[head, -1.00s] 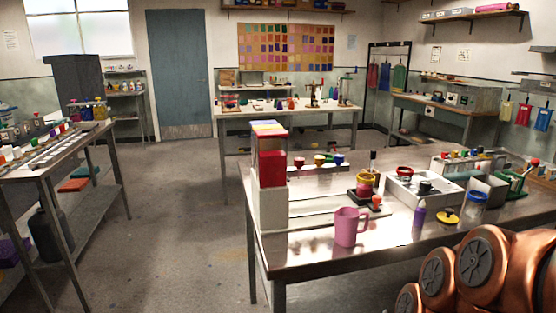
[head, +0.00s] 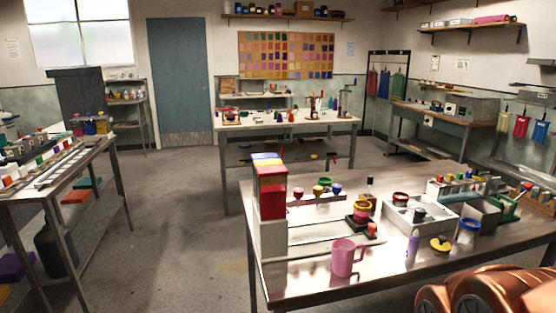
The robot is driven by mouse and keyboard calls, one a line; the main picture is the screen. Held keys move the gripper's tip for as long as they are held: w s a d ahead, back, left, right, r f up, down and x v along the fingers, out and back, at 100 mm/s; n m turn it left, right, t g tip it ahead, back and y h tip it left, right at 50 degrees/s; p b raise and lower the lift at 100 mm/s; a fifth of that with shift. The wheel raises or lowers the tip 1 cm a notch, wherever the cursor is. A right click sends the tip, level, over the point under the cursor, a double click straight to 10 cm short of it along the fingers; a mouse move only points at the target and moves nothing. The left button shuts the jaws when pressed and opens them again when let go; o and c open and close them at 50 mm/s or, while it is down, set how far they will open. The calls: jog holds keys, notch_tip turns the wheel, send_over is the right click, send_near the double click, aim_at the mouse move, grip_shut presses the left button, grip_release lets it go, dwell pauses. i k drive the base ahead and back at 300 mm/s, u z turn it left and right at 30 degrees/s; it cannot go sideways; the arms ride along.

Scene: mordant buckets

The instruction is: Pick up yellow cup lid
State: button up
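A yellow lid (head: 440,244) with a dark knob lies flat on the metal table (head: 385,262), near its front right. A clear cup with a blue rim (head: 468,231) stands just right of the lid. My gripper is out of view; only copper-coloured links of my arm show at the bottom right, apart from the lid in the picture.
A white divided tray (head: 420,214) and a grey bin (head: 480,216) are behind the lid. Bare tabletop lies in front of the lid. Open floor (head: 185,225) is left of the table.

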aim_at(440, 243)
jog(key=z, duration=0.85)
